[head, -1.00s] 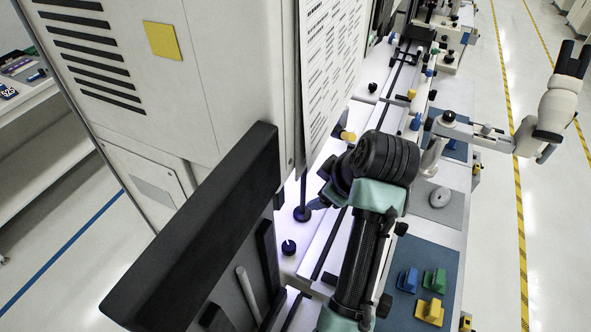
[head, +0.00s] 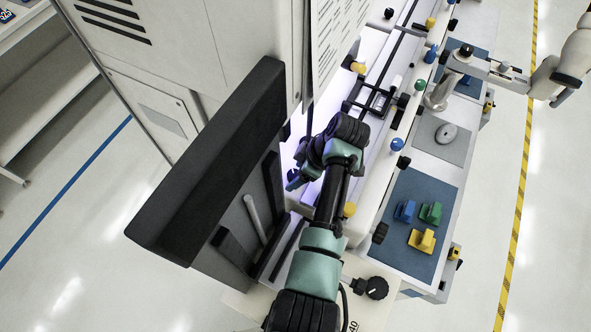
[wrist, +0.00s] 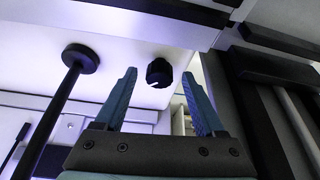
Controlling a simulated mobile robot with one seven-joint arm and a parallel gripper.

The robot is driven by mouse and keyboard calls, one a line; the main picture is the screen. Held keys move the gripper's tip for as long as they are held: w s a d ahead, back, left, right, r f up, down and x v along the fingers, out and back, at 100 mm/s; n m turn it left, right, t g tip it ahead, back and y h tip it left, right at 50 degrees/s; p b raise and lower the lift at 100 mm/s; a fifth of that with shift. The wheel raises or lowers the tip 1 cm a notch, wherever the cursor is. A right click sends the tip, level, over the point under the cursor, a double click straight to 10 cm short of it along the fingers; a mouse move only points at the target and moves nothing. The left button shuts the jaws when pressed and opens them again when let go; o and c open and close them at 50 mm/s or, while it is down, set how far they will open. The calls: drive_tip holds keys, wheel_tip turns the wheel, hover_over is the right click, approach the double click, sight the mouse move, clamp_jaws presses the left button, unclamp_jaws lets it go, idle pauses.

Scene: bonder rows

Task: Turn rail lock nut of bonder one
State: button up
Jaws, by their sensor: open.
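A black knob with a white mark (wrist: 158,73), which looks like the rail lock nut, stands on the white bonder surface in the wrist view. My gripper (wrist: 160,77) is open and empty, with its two teal fingers spread. The knob appears between the fingertips and apart from both; its distance beyond them is hard to tell. In the head view my gripper (head: 293,181) reaches in under the grey machine housing (head: 165,40), beside the rail. There my arm and the dark panel hide the knob.
A black post with a round foot (wrist: 80,58) stands left of the knob. A thick dark panel (head: 215,150) is close left of my arm. A blue mat (head: 400,240) with coloured blocks lies to the right, and another black dial (head: 376,288) is in front.

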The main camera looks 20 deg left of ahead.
drive_tip(key=shift+a+f, duration=0.25)
drive_tip(key=shift+f, duration=0.45)
clamp_jaws()
